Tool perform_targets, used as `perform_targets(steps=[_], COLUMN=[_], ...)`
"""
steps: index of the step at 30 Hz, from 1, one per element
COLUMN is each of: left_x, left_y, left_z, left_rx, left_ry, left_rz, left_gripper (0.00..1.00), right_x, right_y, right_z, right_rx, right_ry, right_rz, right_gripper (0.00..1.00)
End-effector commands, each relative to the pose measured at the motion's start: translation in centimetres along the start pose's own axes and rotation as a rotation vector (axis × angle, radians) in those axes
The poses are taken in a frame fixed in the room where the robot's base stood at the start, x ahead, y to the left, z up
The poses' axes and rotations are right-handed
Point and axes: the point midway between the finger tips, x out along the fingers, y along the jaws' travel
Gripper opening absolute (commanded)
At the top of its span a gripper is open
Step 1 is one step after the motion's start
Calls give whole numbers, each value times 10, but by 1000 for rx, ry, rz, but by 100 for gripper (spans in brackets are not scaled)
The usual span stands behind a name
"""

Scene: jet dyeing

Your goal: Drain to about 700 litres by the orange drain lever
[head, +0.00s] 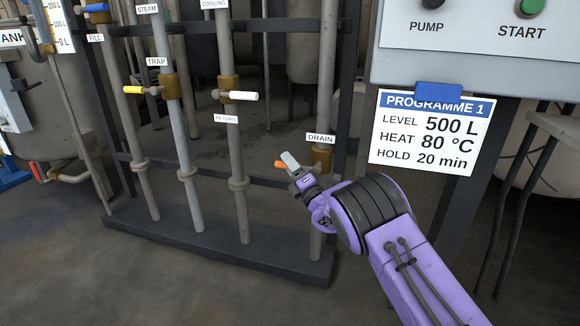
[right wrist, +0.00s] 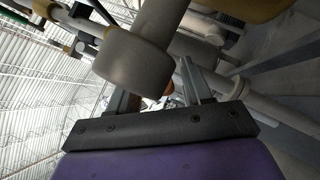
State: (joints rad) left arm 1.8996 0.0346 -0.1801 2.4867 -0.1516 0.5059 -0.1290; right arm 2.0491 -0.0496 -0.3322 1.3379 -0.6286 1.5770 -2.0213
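The orange drain lever shows its orange end (head: 280,164) in the head view, at the brass valve (head: 321,159) under the DRAIN label (head: 320,138). My right gripper (head: 289,162) is at the lever and hides most of it. My left gripper is out of view.
A yellow trap lever (head: 133,89), a white return lever (head: 243,96) and a blue fill lever (head: 96,8) sit on the other pipes. The programme card (head: 432,130) hangs right of the drain pipe. A rounded grey pipe part (right wrist: 135,60) is close to my right gripper.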

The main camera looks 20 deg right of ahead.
Motion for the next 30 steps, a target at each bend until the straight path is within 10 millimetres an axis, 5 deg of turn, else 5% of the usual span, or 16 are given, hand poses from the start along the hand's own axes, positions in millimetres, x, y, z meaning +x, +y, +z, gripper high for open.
perform_targets(steps=[5,11,18,30], left_x=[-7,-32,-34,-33], left_y=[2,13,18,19], left_z=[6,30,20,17], left_rx=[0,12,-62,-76], left_ry=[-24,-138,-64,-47], left_rz=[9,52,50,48], left_gripper=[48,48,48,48], right_x=[-10,-56,-99,-105], right_y=[0,2,0,0], right_z=[0,0,0,0], right_rx=[1,-1,0,1], right_ry=[2,4,2,0], right_rz=[-4,-7,-3,1], right_gripper=[49,49,49,49])
